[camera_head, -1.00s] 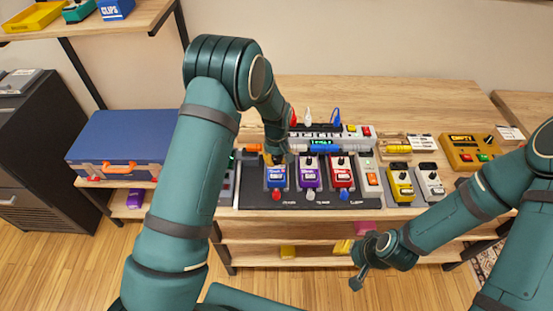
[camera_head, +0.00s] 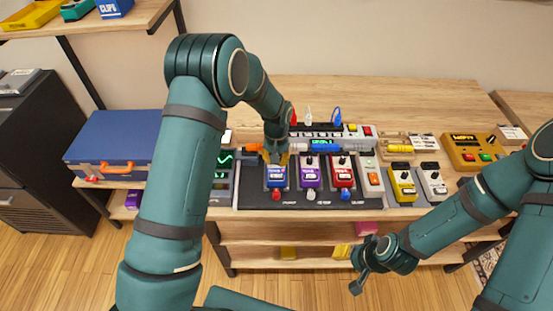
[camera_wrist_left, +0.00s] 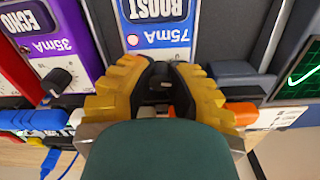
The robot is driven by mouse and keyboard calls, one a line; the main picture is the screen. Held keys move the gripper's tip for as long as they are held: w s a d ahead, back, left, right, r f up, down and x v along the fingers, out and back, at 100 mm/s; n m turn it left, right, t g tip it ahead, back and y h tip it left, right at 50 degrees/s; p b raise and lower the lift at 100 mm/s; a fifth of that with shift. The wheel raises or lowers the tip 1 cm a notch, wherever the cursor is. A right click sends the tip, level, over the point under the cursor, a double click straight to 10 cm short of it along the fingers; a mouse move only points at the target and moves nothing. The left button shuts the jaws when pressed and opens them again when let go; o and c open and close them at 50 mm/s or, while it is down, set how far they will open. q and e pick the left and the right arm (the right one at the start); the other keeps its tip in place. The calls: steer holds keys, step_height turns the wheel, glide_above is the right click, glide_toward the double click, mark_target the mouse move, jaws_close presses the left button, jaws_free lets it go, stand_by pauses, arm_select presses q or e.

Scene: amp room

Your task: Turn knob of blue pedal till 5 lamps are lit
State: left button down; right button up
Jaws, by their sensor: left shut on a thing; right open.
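The blue pedal (camera_head: 276,178) sits at the left of the row on the dark pedalboard (camera_head: 255,200). In the left wrist view the blue pedal (camera_wrist_left: 157,35) shows a "BOOST 75mA" label and one small pinkish light. My left gripper (camera_head: 276,158) reaches down to its far end. Its yellow fingers (camera_wrist_left: 162,85) are shut on the black knob (camera_wrist_left: 162,84) of the blue pedal, which is partly hidden between them. My right gripper (camera_head: 359,280) is open and empty, low in front of the bench. I cannot make out how many lamps are lit.
A purple pedal (camera_head: 309,174) and a red pedal (camera_head: 342,174) stand close on the right. Cables with blue and orange plugs run behind the pedals. A scope screen (camera_head: 222,160) is on the left.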

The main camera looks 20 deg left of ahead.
stand_by(0.4)
arm_select(q)
steer(key=c, duration=0.9)
jaws_free()
steer(key=shift+o, duration=0.2)
step_height(320, 180, up, 12)
